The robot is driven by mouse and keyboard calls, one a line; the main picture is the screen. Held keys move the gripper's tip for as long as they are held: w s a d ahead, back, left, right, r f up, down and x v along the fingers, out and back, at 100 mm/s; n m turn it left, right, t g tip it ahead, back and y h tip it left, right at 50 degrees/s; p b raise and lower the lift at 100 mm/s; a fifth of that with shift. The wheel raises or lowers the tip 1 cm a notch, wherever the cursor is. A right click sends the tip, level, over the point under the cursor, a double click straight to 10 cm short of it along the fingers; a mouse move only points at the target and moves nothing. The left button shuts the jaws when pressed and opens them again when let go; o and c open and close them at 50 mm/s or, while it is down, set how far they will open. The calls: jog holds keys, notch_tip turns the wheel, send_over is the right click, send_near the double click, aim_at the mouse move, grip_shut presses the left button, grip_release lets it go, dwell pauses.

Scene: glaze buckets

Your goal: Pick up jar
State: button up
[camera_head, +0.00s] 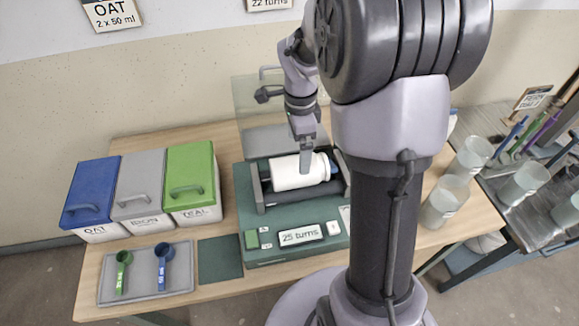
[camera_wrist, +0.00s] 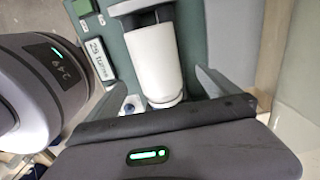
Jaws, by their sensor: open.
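A white jar (camera_head: 298,171) lies on its side on dark rollers (camera_head: 308,192) in a green rolling machine (camera_head: 262,244). In the wrist view the jar (camera_wrist: 154,62) points lengthwise toward my gripper (camera_wrist: 172,92), with one finger to either side of its near end. My gripper (camera_head: 306,158) is open and comes down from above at the jar's middle in the head view. It overlaps the jar there, and I cannot tell whether the fingers touch it. The jar's far end is partly hidden in the wrist view.
Blue (camera_head: 90,195), grey (camera_head: 139,192) and green (camera_head: 191,180) lidded bins stand at the left. A tray (camera_head: 146,278) with green and blue scoops lies in front of them. A clear upright panel (camera_head: 262,98) stands behind the machine. Translucent buckets (camera_head: 444,200) stand at the right.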

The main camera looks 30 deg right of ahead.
aim_at(298, 159)
notch_tip(298, 159, down, 3)
jog(key=shift+f+b, duration=0.15)
jog(key=shift+b, duration=0.25)
jog(key=f+b, duration=0.2)
jog(key=f, duration=0.3)
jog(key=shift+s+a+f+b, duration=0.15)
jog(key=shift+a+f+b, duration=0.1)
jog(key=shift+a+b, duration=0.15)
jog(key=shift+r, duration=0.15)
jog(key=shift+c, duration=0.7)
jog(key=c, duration=1.7)
jog(key=shift+r, duration=0.1)
